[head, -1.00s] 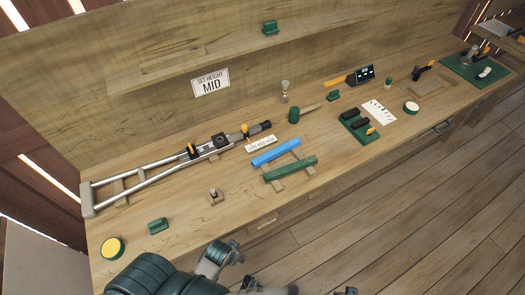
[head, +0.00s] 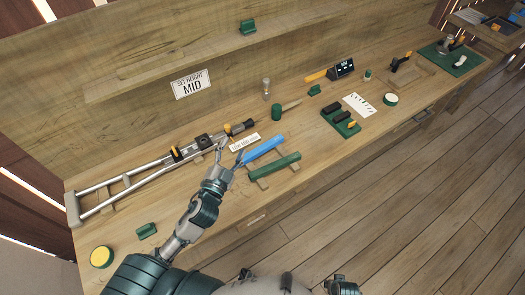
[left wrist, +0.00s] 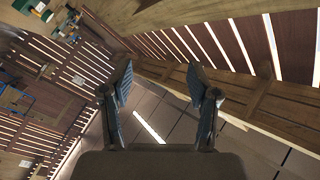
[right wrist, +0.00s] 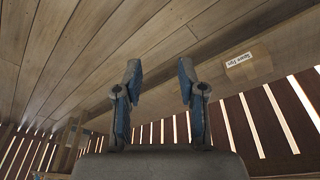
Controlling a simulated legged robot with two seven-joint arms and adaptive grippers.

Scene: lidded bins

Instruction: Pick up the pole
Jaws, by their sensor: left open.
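A blue pole (head: 266,149) lies along wooden rests on the bench in the head view, beside a green bar (head: 274,167) on the same rests. My left gripper (head: 231,152) is open and empty above the bench, close to the pole's left end. I cannot tell whether it touches the pole. In the left wrist view its fingers (left wrist: 160,77) are spread apart with nothing between them, and the pole is not seen there. My right gripper (right wrist: 158,78) has its fingers apart and empty in the right wrist view, over the wooden floor.
A grey crutch frame (head: 130,187) lies to the left, with a small label card (head: 245,143) near its right end. A "Set height mid" sign (head: 191,84) is on the back wall. A green tray with black pieces (head: 340,123) stands to the right.

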